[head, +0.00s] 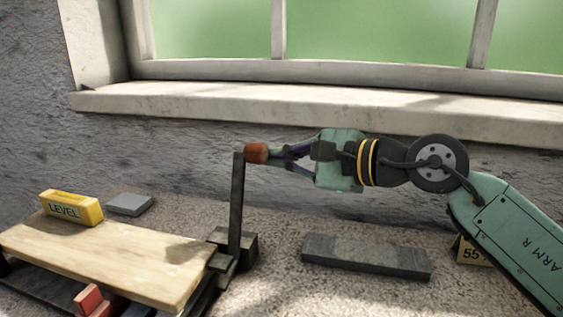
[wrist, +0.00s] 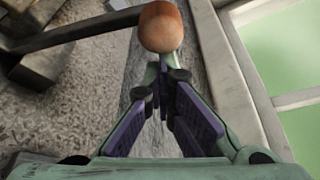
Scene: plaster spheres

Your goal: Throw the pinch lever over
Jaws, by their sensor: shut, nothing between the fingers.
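The pinch lever (head: 236,205) is a dark flat bar standing nearly upright from a dark block at the right end of a wooden board. Its orange-red knob (head: 256,153) sticks out to the right at the top. My gripper (head: 281,156) is at the knob's right end, pointing left at it. In the wrist view the knob (wrist: 160,27) sits just beyond my fingertips (wrist: 163,66), which are closed together with nothing between them. I cannot tell whether the tips touch the knob. The lever bar (wrist: 85,28) runs off to the left there.
A yellow level (head: 71,207) rests on the wooden board (head: 110,253). A grey block (head: 130,204) lies behind it. A red piece (head: 92,301) shows at the board's front. A long dark grey block (head: 366,257) lies right of the lever. A window sill (head: 320,112) runs behind.

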